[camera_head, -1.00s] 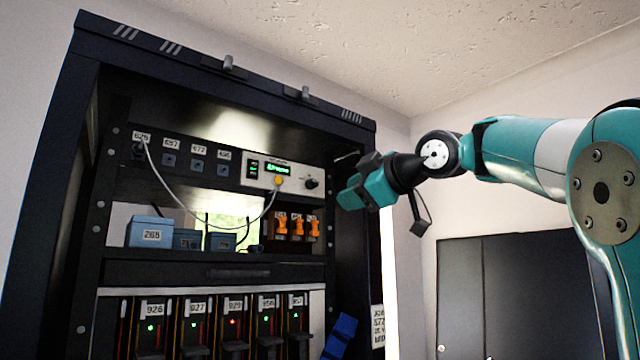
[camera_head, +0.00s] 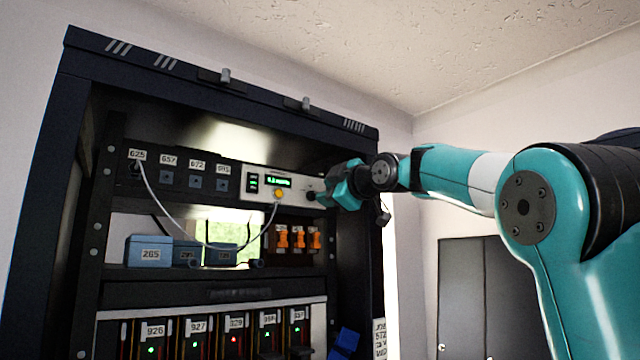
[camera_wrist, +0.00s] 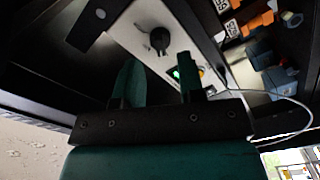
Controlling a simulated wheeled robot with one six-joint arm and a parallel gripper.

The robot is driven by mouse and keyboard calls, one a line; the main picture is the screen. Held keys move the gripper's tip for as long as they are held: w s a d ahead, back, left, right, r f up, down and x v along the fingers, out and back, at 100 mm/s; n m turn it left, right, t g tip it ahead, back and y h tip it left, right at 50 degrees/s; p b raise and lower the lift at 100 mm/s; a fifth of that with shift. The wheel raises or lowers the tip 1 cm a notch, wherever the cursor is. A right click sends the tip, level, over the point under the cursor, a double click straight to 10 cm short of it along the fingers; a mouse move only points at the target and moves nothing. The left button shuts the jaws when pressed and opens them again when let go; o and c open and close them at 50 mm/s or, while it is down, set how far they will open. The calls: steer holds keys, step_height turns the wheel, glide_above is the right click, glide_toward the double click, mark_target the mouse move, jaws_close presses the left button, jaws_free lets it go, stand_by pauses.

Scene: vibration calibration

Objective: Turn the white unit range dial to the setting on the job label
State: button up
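The white unit (camera_head: 256,181) is a panel in the upper shelf of the dark rack, with a green display (camera_head: 278,181) and a yellow round connector (camera_head: 278,194). Its black range dial (camera_wrist: 159,40) shows in the wrist view, just beyond my gripper (camera_wrist: 158,82). My gripper is open, its two teal fingers apart with nothing between them. Contact with the dial cannot be seen. A white job label (camera_head: 379,338) hangs low on the right; its text is too small to read.
A grey cable (camera_head: 182,235) loops from the port labelled 625 to the yellow connector. Orange clips (camera_head: 298,238) and blue boxes (camera_head: 149,251) sit on the shelf below. The rack's right post (camera_head: 358,250) stands close beneath my wrist.

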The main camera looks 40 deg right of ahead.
steer(key=w+p, duration=0.1)
steer(key=w, duration=0.2)
steer(key=shift+w, duration=0.25)
jaws_close()
